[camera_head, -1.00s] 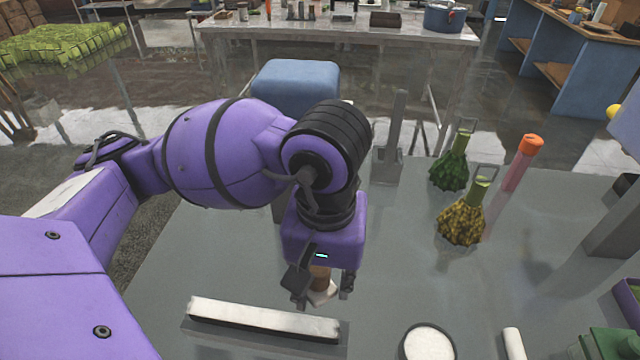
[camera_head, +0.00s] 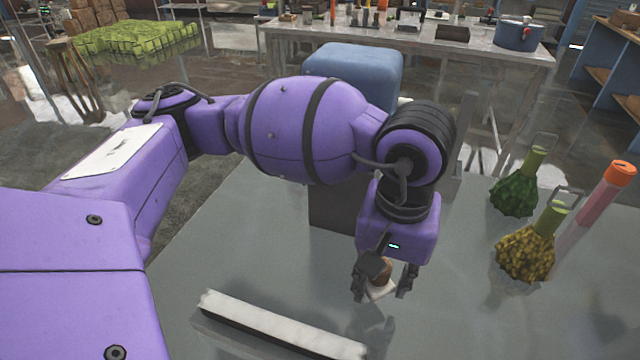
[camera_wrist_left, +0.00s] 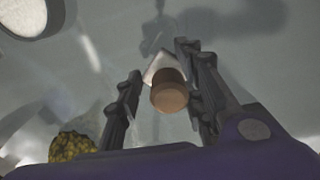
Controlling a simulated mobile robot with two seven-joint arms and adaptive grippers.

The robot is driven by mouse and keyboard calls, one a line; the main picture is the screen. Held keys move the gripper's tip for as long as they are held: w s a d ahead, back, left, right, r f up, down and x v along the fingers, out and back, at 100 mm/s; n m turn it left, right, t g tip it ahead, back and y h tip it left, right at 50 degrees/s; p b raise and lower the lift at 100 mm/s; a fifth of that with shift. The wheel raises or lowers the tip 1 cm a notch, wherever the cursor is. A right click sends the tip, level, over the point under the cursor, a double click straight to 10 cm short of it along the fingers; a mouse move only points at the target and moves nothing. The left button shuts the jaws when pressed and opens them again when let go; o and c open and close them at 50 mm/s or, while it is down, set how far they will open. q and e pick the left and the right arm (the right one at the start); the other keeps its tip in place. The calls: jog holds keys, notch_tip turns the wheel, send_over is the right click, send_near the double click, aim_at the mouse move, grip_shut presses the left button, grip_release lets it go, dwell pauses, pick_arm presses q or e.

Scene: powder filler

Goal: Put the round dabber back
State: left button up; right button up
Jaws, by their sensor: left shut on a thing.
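My left gripper (camera_head: 385,283) is over the grey table (camera_head: 455,300). Its fingers are shut on the dabber (camera_head: 381,289), which has a brown round handle and a white lower part. The dabber also shows between the fingers in the left wrist view (camera_wrist_left: 169,96). The fingers partly hide it in the head view, and I cannot tell whether its white part touches the table. My right gripper is not in view.
A white-topped bar (camera_head: 280,325) lies left of the gripper. A green flask (camera_head: 515,190), a yellow-brown flask (camera_head: 526,255) and an orange-capped tube (camera_head: 596,205) stand at the right. A white round thing (camera_wrist_left: 28,14) shows in the wrist view corner.

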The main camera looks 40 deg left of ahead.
aim_at(384, 288)
pick_arm(q)
jog(key=shift+w+f, duration=0.25)
jog(key=shift+f, duration=0.85)
jog(key=shift+w+f, duration=0.25)
jog(key=shift+f, duration=0.8)
jog(key=shift+f, duration=0.15)
jog(key=o, duration=1.1)
notch_tip(384, 288, up, 12)
jog(key=shift+r, duration=0.2)
